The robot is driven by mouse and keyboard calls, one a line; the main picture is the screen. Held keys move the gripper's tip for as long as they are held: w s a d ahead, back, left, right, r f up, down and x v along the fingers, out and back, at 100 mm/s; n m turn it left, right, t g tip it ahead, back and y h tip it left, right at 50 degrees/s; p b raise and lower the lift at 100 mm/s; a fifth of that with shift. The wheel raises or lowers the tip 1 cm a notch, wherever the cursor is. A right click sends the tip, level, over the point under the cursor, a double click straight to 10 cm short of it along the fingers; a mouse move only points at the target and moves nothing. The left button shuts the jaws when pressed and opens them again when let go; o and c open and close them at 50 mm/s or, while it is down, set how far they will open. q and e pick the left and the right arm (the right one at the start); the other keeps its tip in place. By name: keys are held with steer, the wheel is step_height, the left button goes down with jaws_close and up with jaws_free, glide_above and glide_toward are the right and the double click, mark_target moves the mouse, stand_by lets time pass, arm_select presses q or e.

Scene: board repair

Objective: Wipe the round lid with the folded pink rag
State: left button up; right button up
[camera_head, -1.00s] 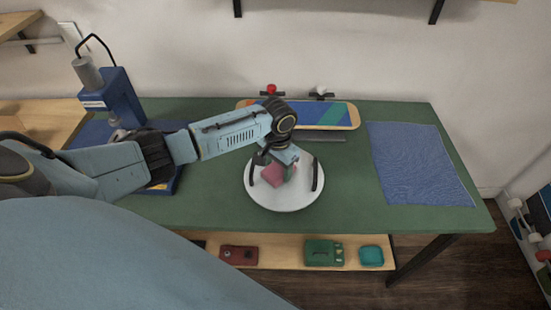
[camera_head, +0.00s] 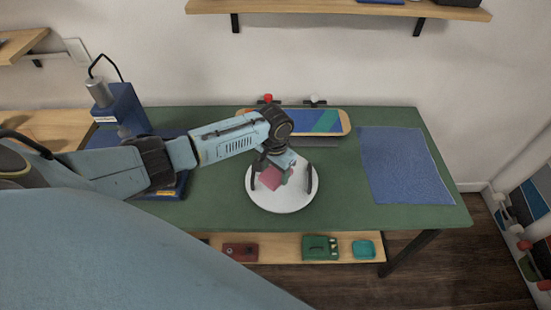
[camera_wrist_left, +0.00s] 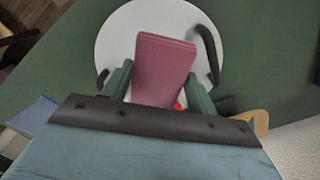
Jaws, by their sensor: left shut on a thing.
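The round lid (camera_head: 283,203) is a white disc lying on the green worktop, with a dark curved bar at each side. It also shows in the wrist view (camera_wrist_left: 115,42). My left gripper (camera_head: 278,172) is over the lid, pointing down. It is shut on the folded pink rag (camera_head: 269,180), which sits between its green fingers in the wrist view (camera_wrist_left: 163,70). The rag is over the lid's middle; whether it touches the surface I cannot tell. The wrist hides part of the lid's far side. My right gripper is not in view.
A skateboard deck (camera_head: 330,121) lies behind the lid. A blue cloth or mat (camera_head: 400,165) lies at the right. A blue press-like machine (camera_head: 122,112) stands at the left. A lower shelf (camera_head: 285,243) holds small boxes. The green worktop (camera_head: 345,205) is clear right of the lid.

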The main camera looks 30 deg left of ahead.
arm_select(q)
steer(key=shift+r+p, duration=1.25)
